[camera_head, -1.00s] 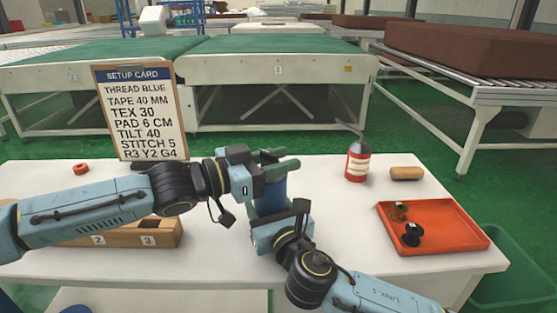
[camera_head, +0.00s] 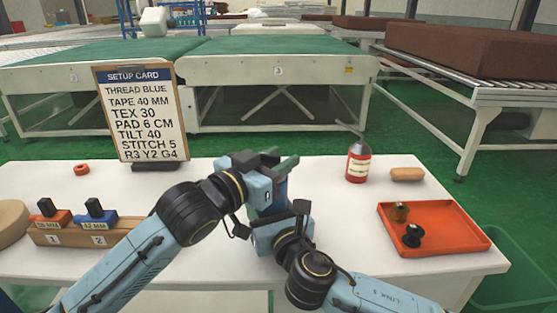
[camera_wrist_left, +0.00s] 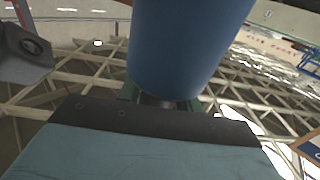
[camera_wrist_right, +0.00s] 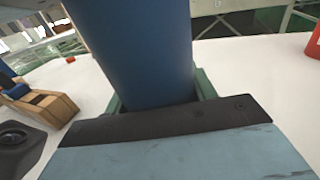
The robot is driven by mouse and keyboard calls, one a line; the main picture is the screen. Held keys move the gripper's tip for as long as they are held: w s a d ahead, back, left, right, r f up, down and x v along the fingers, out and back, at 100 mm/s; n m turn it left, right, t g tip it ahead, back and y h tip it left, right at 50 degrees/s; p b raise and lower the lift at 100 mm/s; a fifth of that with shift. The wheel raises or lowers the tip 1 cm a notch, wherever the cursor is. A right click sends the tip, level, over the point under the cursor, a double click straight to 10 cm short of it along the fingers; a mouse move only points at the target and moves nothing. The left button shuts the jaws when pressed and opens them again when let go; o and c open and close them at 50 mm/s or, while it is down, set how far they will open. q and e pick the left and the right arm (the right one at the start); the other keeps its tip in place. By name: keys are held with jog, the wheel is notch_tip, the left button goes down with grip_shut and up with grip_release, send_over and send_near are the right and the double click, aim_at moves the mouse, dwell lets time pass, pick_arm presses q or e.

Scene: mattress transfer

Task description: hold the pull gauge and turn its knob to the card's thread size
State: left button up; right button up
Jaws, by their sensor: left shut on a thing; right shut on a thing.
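The pull gauge (camera_head: 281,190) is a blue upright cylinder between my two grippers, mostly hidden by them in the head view. It shows as a large blue body in the left wrist view (camera_wrist_left: 185,45) and the right wrist view (camera_wrist_right: 140,50). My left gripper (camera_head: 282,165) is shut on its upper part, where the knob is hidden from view. My right gripper (camera_head: 284,212) is shut on its lower body. The setup card (camera_head: 141,112) stands upright on a clipboard at the back left and reads TEX 30, with thread blue.
A wooden block (camera_head: 70,238) with numbered slots holds a red and a blue piece at the left. A red bottle (camera_head: 358,163), a tan roll (camera_head: 407,174) and an orange tray (camera_head: 455,238) with spools are at the right. A red ring (camera_head: 82,169) lies back left.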

jog(key=shift+s+a+r, duration=0.1)
jog(key=shift+a, duration=0.1)
pick_arm(q)
jog(key=o, duration=0.9)
jog(key=shift+w+a, duration=0.1)
pick_arm(e)
jog(key=shift+d, duration=0.1)
pick_arm(q)
jog(key=v, duration=1.2)
jog(key=shift+f, duration=0.1)
pick_arm(e)
jog(key=shift+d, duration=0.1)
jog(key=o, duration=1.5)
